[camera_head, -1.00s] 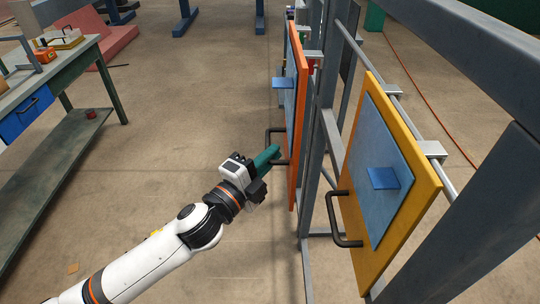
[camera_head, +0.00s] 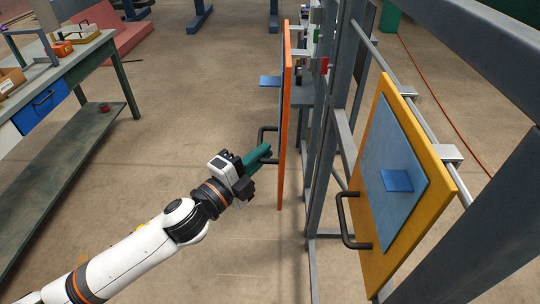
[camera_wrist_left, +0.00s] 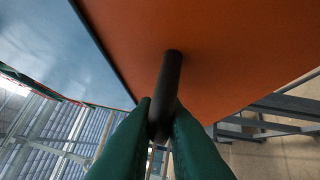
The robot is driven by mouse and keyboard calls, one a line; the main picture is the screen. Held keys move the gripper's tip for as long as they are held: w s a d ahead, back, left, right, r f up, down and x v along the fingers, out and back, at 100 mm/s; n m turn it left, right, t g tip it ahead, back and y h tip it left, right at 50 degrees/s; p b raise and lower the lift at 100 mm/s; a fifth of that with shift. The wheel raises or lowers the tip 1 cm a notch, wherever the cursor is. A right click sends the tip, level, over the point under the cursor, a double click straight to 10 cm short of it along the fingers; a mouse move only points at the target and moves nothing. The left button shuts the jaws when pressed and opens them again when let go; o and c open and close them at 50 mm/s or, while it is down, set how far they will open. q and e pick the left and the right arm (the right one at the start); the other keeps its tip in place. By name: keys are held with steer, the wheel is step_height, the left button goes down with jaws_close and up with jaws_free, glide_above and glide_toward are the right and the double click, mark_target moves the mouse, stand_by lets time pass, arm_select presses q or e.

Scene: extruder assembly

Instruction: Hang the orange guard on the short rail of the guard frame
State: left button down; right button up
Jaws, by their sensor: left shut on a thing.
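The orange guard (camera_head: 284,150) is upright and seen nearly edge-on in the head view, left of the grey guard frame (camera_head: 330,140). A gap shows between its lower part and the frame post. My left gripper (camera_head: 266,152) is shut on the guard's dark handle (camera_head: 262,135). In the left wrist view the green fingers (camera_wrist_left: 157,135) close around the dark handle bar (camera_wrist_left: 168,85), with the orange panel (camera_wrist_left: 220,50) behind. The head view does not clearly show whether the guard's top touches a rail. My right gripper is not in view.
A yellow guard (camera_head: 388,265) with a blue panel and dark handle hangs from a rail (camera_head: 430,125) on the frame at right. A green workbench (camera_head: 90,130) with a blue drawer stands at left. The floor between is clear.

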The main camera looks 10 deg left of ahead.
arm_select(q)
steer(key=shift+s+a+r+b, duration=0.1)
steer(key=shift+s+a+b, duration=0.05)
steer(key=shift+a, duration=0.65)
steer(key=shift+s+a+b, duration=0.15)
steer(key=shift+s+a, duration=0.05)
steer(key=shift+a, duration=0.55)
steer(key=shift+s+a+r+b, duration=0.1)
steer(key=shift+s+a+b, duration=0.05)
steer(key=shift+a, duration=0.65)
